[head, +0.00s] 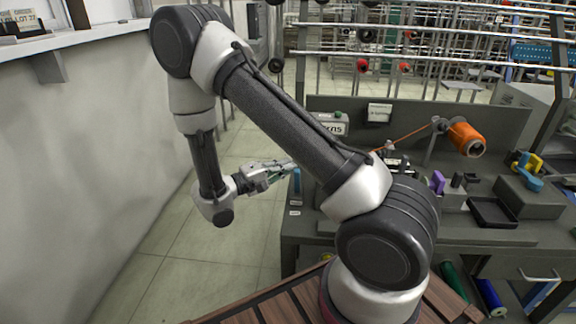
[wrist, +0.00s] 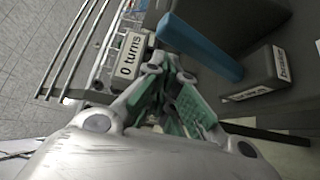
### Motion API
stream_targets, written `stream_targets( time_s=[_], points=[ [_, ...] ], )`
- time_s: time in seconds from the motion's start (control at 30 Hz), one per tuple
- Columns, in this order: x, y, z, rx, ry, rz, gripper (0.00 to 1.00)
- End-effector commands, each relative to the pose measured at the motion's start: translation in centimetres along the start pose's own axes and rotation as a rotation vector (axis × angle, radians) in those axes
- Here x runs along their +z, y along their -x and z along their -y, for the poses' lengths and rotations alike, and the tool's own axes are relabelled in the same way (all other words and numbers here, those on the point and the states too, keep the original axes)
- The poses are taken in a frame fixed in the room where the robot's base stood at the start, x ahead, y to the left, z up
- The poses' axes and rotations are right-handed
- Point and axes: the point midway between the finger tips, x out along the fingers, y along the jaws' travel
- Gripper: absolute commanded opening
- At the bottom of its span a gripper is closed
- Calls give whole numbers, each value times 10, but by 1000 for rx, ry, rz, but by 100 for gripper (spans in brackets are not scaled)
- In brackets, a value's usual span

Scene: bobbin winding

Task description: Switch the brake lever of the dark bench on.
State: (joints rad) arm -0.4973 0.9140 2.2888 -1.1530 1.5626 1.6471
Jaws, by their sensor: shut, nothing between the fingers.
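The dark bench (head: 330,255) stands right of centre in the head view. A blue lever (head: 296,186) is at its left end, partly hidden by my gripper and arm. In the wrist view the blue lever (wrist: 203,47) is a long bar beside a dark block (wrist: 262,75) labelled "brake". A second label on that block is too blurred to read. My gripper (head: 287,164) is shut and empty, just left of the lever's upper end in the head view. In the wrist view its fingertips (wrist: 163,72) with green pads are close to the lever; I cannot tell whether they touch.
A counter (wrist: 132,55) reading "0 turns" is by the fingers in the wrist view. An orange spool (head: 465,138), a dark tray (head: 493,212) and a purple part (head: 438,182) are farther right on the bench. The floor (head: 225,240) left of the bench is clear, up to a grey wall (head: 80,180).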

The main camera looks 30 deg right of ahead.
Motion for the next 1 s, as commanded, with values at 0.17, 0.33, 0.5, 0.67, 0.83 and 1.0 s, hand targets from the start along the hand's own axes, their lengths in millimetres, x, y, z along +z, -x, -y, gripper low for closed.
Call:
stream_targets(
  time_s=[0.17,0.33,0.5,0.67,0.83,1.0],
  points=[
    [4,4,0,0,1,-1,0],
    [6,5,1,-1,1,0,0],
    [8,6,1,-1,3,2,0],
    [9,6,1,0,4,3,0],
    [10,6,2,0,5,4,0],
    [10,9,2,0,6,2,0]
  ],
)
